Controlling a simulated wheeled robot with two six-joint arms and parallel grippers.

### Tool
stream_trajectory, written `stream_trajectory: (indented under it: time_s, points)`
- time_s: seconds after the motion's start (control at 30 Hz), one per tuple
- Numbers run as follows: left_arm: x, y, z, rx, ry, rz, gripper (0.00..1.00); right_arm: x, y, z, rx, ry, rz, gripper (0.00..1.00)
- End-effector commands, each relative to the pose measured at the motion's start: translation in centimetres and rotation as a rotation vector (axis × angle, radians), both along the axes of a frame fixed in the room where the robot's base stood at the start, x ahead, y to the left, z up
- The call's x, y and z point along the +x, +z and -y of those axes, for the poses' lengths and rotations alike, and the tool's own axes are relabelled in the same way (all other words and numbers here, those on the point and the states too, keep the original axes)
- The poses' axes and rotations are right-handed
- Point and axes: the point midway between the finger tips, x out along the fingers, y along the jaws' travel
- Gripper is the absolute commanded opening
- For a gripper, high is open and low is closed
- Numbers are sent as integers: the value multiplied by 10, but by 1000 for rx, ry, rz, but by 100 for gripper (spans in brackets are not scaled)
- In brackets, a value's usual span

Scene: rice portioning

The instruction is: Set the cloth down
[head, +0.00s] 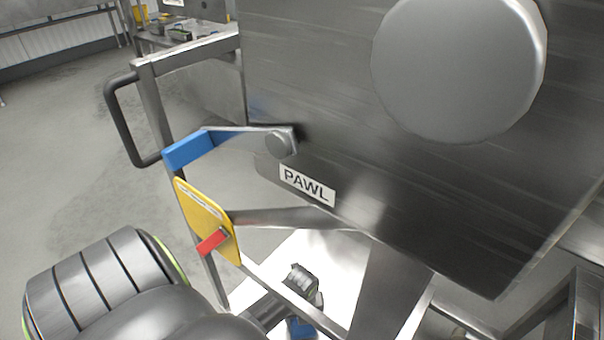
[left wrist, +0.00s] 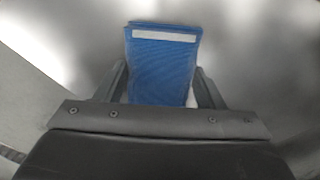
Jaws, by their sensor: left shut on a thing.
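A blue cloth (left wrist: 163,58) with a white stripe along its far edge is in the left wrist view. My left gripper (left wrist: 160,80) is shut on it, with one finger at each side. In the head view my left arm comes in from the lower left and passes behind a steel frame. A small blue patch, which looks like the cloth (head: 300,328), shows low between the frame bars. The fingertips are hidden there. The surface below the cloth is blurred pale grey, and I cannot tell whether the cloth touches it. My right gripper is not in view.
A large steel machine panel (head: 340,110) with a "PAWL" label (head: 307,185) fills the right. A blue-handled lever (head: 189,149), a yellow plate (head: 205,215) with a red piece (head: 212,242) and steel bars stand close to my left arm. Open floor (head: 60,170) lies left.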

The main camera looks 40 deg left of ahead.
Motion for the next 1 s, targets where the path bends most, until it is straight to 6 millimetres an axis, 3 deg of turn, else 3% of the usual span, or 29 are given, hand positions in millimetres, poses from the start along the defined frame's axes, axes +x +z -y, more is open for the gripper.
stream_trajectory:
  time_s: [0.17, 0.2, 0.37, 0.73, 1.0]
  points:
    - [0, -2, 0, 0, 0, 0, 41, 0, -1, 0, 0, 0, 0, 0]
    - [0, -3, 0, 0, 0, 0, 64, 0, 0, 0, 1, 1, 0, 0]
    - [0, -3, 0, 0, 0, 0, 84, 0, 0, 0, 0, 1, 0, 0]
    - [0, 3, 0, 0, 0, 0, 84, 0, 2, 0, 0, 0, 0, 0]
    - [0, 53, -1, 1, -1, 2, 84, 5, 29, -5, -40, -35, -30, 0]
